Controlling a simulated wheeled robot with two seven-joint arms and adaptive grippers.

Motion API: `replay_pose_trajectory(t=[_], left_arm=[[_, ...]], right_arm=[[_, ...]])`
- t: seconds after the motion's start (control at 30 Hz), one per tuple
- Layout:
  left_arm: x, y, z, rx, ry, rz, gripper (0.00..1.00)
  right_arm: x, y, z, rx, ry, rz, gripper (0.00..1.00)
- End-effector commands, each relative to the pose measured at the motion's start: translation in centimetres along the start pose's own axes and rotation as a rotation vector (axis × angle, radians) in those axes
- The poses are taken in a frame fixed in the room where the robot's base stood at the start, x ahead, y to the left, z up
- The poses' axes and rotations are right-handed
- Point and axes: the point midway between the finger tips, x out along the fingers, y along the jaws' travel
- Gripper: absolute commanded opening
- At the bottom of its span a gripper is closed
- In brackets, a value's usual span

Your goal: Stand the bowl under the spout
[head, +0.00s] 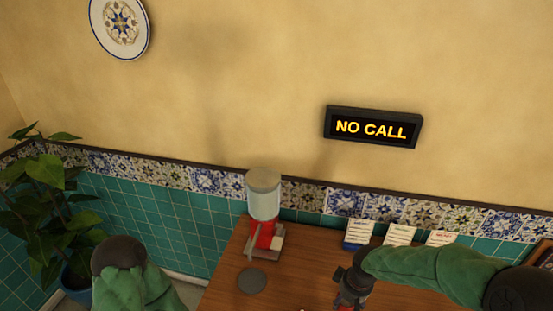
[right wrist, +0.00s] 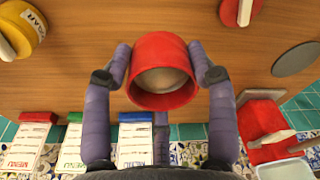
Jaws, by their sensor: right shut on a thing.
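The red bowl (right wrist: 163,97) is in the right wrist view, between the two fingertips of my right gripper (right wrist: 162,68). My right gripper is shut on it, one finger at each side. Its open side faces the wrist camera and shows a pale inside. In the head view this gripper (head: 350,290) is over the table, with only a bit of red under it. The red dispenser (head: 263,232) with a clear tank stands at the table's left rear. It also shows in the right wrist view (right wrist: 262,125). Its spout is not clear. My left gripper is out of view.
A dark grey disc (head: 251,281) lies in front of the dispenser. Menu cards (head: 400,234) stand along the rear edge. A yellow jar (right wrist: 22,30) and another red item (right wrist: 238,10) are on the wooden table (head: 300,270). A sign (head: 371,128) reads NO CALL.

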Motion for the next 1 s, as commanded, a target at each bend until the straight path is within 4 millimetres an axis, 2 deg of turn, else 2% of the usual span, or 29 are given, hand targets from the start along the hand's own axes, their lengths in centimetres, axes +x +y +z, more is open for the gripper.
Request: replay_pose_trajectory(t=[0.2,0.4,0.87,1.0], left_arm=[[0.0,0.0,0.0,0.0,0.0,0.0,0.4],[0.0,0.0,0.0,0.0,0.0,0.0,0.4],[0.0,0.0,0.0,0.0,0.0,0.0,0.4],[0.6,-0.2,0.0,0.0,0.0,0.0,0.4]], right_arm=[[1.1,-1.1,-1.0,0.219,0.0,0.026,0.11],[1.7,-1.7,-1.6,0.353,0.0,0.043,0.11],[1.9,-1.9,-1.8,0.406,0.001,0.049,0.11],[0.9,-3.0,-1.5,0.442,0.0,0.051,0.11]])
